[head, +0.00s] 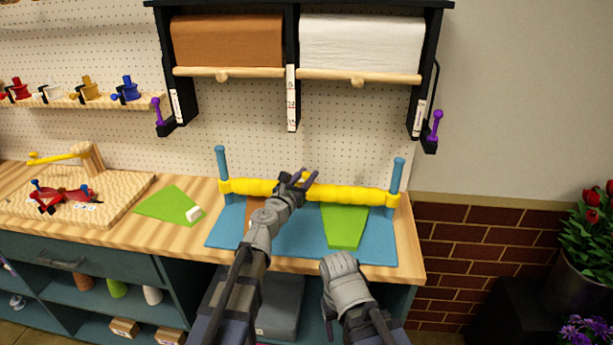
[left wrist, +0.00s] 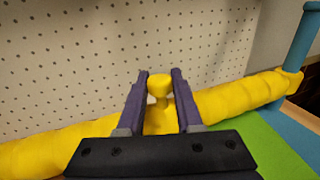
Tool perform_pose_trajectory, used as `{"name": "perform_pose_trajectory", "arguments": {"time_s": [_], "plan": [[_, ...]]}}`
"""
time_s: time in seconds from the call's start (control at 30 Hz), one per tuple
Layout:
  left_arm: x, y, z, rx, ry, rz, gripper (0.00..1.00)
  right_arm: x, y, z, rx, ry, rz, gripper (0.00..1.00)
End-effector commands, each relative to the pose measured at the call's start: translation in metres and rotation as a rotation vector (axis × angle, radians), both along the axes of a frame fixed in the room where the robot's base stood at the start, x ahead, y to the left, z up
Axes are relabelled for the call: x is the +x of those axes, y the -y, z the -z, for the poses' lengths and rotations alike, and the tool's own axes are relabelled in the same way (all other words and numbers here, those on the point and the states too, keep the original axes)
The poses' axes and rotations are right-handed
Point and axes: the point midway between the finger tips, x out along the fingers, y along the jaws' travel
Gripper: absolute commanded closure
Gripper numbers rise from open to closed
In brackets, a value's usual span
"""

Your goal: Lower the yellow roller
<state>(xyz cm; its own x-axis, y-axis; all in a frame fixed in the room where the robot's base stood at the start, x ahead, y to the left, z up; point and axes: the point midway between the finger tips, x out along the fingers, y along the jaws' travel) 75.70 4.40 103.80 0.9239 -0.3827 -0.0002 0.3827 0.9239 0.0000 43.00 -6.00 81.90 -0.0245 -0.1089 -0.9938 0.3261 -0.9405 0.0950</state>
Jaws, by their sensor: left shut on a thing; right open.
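The yellow roller (head: 345,192) spans between two blue posts (head: 222,163) (head: 397,174) at the back of a blue mat (head: 283,246). Its ends sit around the lower part of the posts; I cannot tell whether it touches the mat. A green sheet (head: 343,232) runs toward the roller, and part of a brown sheet shows at its left. My left gripper (head: 304,179) is shut on the roller's yellow knob, which stands between the purple fingers in the left wrist view (left wrist: 159,86). My right gripper (head: 330,327) is low at the table's front edge; its fingers are mostly hidden.
A rack with brown (head: 228,42) and white (head: 347,43) paper rolls hangs above on the pegboard. A wooden board (head: 110,210) with a red tool is farther left. Red flowers stand at the right.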

Motion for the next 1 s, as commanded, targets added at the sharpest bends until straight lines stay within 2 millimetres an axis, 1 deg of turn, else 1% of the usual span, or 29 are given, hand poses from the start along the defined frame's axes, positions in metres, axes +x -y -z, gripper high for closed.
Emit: {"name": "perform_pose_trajectory", "arguments": {"time_s": [0.03,0.1,0.43,0.47,0.5,0.7,0.73,1.0], "plan": [[0.0000,-0.0001,0.0151,0.000,0.000,0.000,1.00,0.0000,0.0000,0.0151,0.000,0.000,0.000,0.35],[0.0000,-0.0001,0.0199,0.000,0.000,0.000,1.00,0.0000,0.0000,0.0198,0.000,0.000,0.000,0.35],[0.0003,-0.0001,0.0183,0.000,0.000,0.000,1.00,0.0000,0.0000,0.0183,0.000,0.000,0.000,0.35],[0.0003,-0.0001,0.0183,0.000,0.000,0.000,0.65,0.0000,0.0000,0.0183,0.000,0.000,0.000,0.35],[0.0003,-0.0001,0.0183,0.000,0.000,0.000,0.60,0.0000,0.0000,0.0183,0.000,0.000,0.000,0.35],[0.0002,-0.0001,0.0184,0.000,0.000,0.000,0.38,0.0000,0.0000,0.0184,0.000,0.000,0.000,0.35],[0.0002,-0.0001,0.0184,0.000,0.000,0.000,0.35,0.0000,0.0000,0.0184,0.000,0.000,0.000,0.35],[-0.0009,-0.0005,0.0185,0.000,0.000,0.000,0.35,0.0000,0.0000,0.0185,0.000,0.000,0.000,0.35]]}}
